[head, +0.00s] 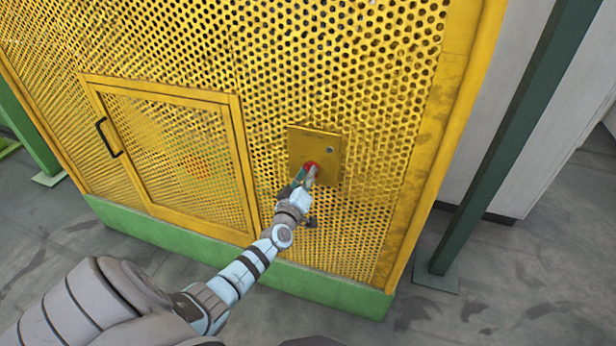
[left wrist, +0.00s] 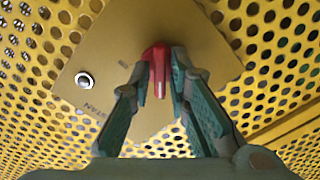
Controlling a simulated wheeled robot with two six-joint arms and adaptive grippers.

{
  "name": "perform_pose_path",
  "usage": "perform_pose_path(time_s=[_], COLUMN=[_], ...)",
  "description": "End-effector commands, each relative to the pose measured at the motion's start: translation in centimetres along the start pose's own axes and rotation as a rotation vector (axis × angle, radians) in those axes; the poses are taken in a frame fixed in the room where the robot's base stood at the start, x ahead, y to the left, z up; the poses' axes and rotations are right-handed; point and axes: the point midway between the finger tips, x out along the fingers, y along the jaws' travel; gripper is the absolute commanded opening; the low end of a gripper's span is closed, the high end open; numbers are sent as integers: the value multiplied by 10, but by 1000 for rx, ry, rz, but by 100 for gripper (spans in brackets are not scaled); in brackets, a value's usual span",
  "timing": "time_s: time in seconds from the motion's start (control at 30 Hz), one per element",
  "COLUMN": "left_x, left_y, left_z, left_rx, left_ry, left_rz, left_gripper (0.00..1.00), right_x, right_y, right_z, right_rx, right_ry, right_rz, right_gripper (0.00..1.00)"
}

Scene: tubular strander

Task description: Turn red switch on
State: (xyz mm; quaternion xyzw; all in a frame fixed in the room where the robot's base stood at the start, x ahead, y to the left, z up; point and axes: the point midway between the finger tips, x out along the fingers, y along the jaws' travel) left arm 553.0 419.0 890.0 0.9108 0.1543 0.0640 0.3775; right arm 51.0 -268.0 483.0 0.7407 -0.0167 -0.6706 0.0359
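The red switch (head: 311,166) sits on a yellow plate (head: 328,142) fixed to the perforated yellow guard. My left gripper (head: 307,176) reaches the switch from below and partly hides it in the head view. In the left wrist view the red switch (left wrist: 157,68) stands between the two green fingertips (left wrist: 162,75) of my left gripper. The fingers are closed in around the knob, with the tips at its sides. The plate also shows in the left wrist view (left wrist: 110,100). My right gripper is not in view.
A round silver button (left wrist: 84,81) is on the same plate, beside the switch. A framed mesh door (head: 165,150) with a black handle (head: 108,138) is to the left. A dark green post (head: 500,150) stands at right. Grey floor lies in front.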

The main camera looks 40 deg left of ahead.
Motion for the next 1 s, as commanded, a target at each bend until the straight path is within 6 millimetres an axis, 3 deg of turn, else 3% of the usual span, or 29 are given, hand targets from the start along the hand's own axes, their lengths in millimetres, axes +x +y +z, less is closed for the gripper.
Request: perform_pose_path(time_s=[0.07, 0.57, 1.0], left_x=[0, 0, 0], left_y=[0, 0, 1], left_z=[0, 0, -1], left_rx=[0, 63, 396], left_ry=[0, -1, -2], left_rz=[0, -1, -2], left_gripper=[0, 0, 0], right_x=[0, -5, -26], right_y=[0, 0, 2], right_z=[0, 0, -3], right_rx=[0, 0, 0], right_ry=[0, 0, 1], right_rz=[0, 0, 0], right_gripper=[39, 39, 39])
